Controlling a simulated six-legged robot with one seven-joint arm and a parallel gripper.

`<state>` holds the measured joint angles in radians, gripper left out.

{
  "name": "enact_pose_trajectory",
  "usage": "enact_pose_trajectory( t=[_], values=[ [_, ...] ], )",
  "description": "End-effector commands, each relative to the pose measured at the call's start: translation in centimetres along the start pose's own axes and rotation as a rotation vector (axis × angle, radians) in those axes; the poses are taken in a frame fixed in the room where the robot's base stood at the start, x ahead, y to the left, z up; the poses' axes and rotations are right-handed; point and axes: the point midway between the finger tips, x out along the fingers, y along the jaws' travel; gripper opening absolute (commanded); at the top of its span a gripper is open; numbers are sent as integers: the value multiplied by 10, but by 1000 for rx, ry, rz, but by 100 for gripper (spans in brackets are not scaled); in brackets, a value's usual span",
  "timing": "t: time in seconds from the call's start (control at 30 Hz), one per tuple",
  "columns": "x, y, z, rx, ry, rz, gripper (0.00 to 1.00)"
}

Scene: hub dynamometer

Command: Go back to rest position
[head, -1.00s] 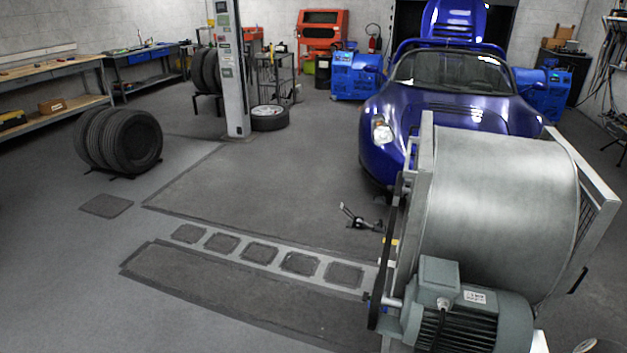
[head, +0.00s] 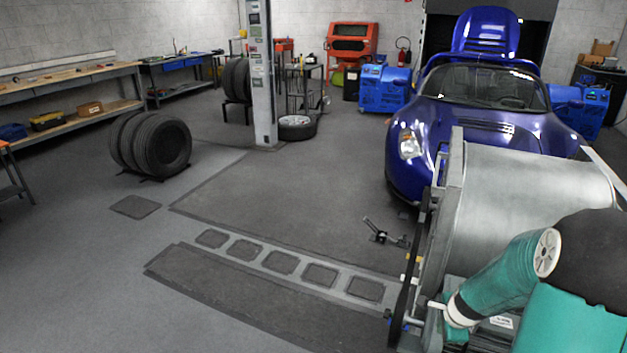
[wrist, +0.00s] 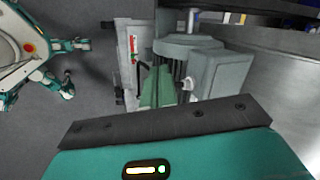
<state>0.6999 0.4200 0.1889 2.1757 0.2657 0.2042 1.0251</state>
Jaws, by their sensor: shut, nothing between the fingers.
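My gripper (wrist: 156,121) shows in the wrist view as a dark bar with screws on a teal hand, along the bottom. It is shut and empty. Beyond it is the grey motor (wrist: 218,75) of the roller machine, with no clear contact. My white and teal body with its legs (wrist: 28,62) stands on the floor at the left of that view. In the head view my teal arm crosses the lower right, in front of the large metal drum (head: 530,195). The gripper cannot be made out there.
The drum's frame and belt side (head: 418,265) stand close to my arm. A blue car (head: 480,130) is behind the drum. Stacked tyres (head: 150,145) and a workbench (head: 65,85) are at the left. The grey floor (head: 90,270) at the lower left is clear.

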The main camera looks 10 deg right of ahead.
Motion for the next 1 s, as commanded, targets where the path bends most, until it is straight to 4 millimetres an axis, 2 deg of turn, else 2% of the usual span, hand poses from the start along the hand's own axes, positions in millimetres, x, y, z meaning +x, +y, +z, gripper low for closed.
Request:
enact_pose_trajectory(
  t=[0.03, 0.2, 0.43, 0.7, 0.9, 1.0],
  values=[
    [-21, -8, 15, -91, 0, -11, 0],
    [-82, -15, 58, -389, -5, -24, 0],
    [-161, -5, 112, -778, -5, -47, 0],
    [-244, 33, 159, -1211, 3, -84, 0],
    [-296, 74, 181, -1516, 14, -121, 0],
    [-314, 93, 186, -1649, 19, -138, 0]
  ],
)
